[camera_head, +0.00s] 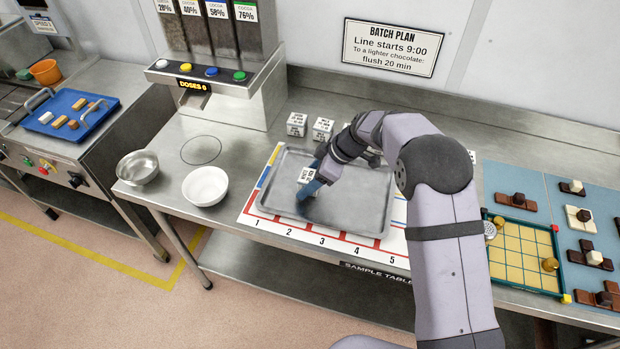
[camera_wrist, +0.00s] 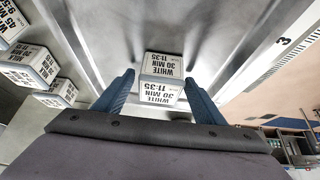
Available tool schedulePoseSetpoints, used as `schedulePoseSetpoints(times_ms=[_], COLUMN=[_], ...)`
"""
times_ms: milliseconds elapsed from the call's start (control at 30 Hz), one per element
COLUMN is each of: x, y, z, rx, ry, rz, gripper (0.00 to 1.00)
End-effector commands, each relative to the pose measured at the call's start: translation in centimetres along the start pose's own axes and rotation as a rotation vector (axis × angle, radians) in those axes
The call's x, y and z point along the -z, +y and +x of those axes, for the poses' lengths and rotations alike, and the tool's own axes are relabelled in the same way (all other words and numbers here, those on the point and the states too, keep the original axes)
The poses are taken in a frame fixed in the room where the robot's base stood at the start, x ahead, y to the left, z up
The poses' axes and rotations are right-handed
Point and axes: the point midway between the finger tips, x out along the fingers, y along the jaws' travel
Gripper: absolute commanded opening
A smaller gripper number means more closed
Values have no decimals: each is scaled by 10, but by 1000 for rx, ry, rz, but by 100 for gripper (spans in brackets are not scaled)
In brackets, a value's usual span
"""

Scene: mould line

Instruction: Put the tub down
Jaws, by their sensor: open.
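A small white tub (camera_head: 306,174) with a black printed label stands on the grey metal tray (camera_head: 350,208), toward its left part. In the wrist view, the tub (camera_wrist: 161,68) reads WHITE, 30 MIN, 11:35. My gripper (camera_head: 309,193) is down at the tub. Its blue fingers are open, one on each side of the tub, with a visible gap beside it in the wrist view (camera_wrist: 158,85). The tub appears to rest on the tray floor. My fingers and wrist hide part of it in the head view.
Several similar white tubs (camera_head: 296,124) stand behind the tray. The tray lies on a numbered mat (camera_head: 284,229). A white bowl (camera_head: 205,186) and a metal bowl (camera_head: 137,168) stand to the left. A game board (camera_head: 523,250) lies to the right. The tray around the tub is mostly clear.

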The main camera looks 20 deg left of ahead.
Motion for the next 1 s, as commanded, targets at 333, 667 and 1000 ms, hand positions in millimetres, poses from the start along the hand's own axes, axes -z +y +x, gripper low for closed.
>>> schedulePoseSetpoints(times_ms=[333, 667, 1000], x=[0, 0, 1], y=[1, 1, 0], z=[-31, -90, -120], rx=[-5, -4, -1], ry=[2, 1, 1], rz=[-1, 0, 1], gripper=[64, 64, 64])
